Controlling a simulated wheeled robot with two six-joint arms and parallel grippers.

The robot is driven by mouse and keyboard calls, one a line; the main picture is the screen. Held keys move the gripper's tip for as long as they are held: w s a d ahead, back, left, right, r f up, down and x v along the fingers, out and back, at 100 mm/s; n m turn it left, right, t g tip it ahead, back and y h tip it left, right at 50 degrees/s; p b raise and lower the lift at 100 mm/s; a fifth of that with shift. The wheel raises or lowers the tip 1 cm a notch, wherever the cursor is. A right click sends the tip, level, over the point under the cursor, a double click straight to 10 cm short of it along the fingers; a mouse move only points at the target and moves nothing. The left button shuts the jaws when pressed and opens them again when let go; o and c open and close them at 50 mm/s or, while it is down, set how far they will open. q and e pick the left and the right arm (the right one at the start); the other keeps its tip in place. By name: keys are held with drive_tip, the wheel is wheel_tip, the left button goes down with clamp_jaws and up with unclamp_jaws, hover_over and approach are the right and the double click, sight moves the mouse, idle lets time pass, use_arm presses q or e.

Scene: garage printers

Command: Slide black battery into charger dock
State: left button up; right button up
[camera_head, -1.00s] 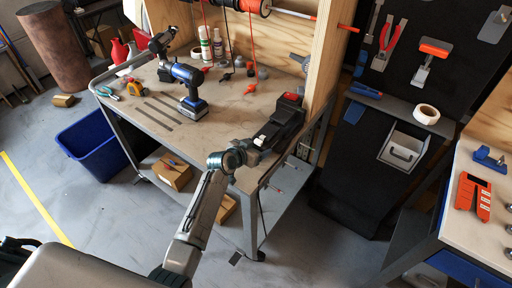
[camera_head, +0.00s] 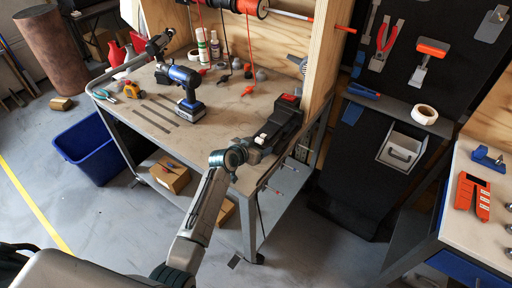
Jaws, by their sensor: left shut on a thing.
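My left gripper (camera_head: 254,149) is at the front right corner of the workbench, at the end of the arm that rises from the bottom of the picture. It is shut on the black battery (camera_head: 269,138), a dark block with a small white part on top. The charger dock (camera_head: 287,113) is a long black unit with a red part at its far end, beside the wooden post. The battery is at the dock's near end. The dark shapes merge there, so I cannot tell how far it is in. My right gripper is not in view.
A blue drill (camera_head: 185,82) stands upright on the workbench (camera_head: 219,122). Dark strips, bottles and small tools lie behind and left of it. A blue bin (camera_head: 88,150) stands on the floor at left. An orange tool lies on the right-hand table (camera_head: 456,218).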

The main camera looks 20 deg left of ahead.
sight(270, 132)
use_arm(q)
drive_tip(key=shift+w+d+b, duration=0.3)
drive_tip(key=shift+w+b, duration=0.1)
drive_tip(key=shift+w, duration=0.4)
drive_tip(key=shift+w+d+b, duration=0.3)
drive_tip(key=shift+w+b, duration=0.1)
drive_tip(key=shift+w, duration=0.4)
drive_tip(key=shift+w+d+b, duration=0.3)
drive_tip(key=shift+w+b, duration=0.2)
drive_tip(key=shift+w, duration=0.3)
drive_tip(key=shift+w+d+b, duration=0.25)
drive_tip(key=shift+w+b, duration=0.2)
drive_tip(key=shift+w, duration=0.4)
drive_tip(key=shift+w+d+b, duration=0.3)
drive_tip(key=shift+w+b, duration=0.2)
drive_tip(key=shift+w, duration=0.3)
idle(0.4)
drive_tip(key=o, duration=1.3)
drive_tip(key=shift+c, duration=0.2)
drive_tip(key=shift+s, duration=0.1)
drive_tip(key=b+v, duration=0.1)
drive_tip(key=v, duration=0.8)
drive_tip(key=shift+s, duration=0.2)
drive_tip(key=shift+s+a+r, duration=0.2)
drive_tip(key=shift+s+r, duration=0.15)
drive_tip(key=shift+s, duration=0.15)
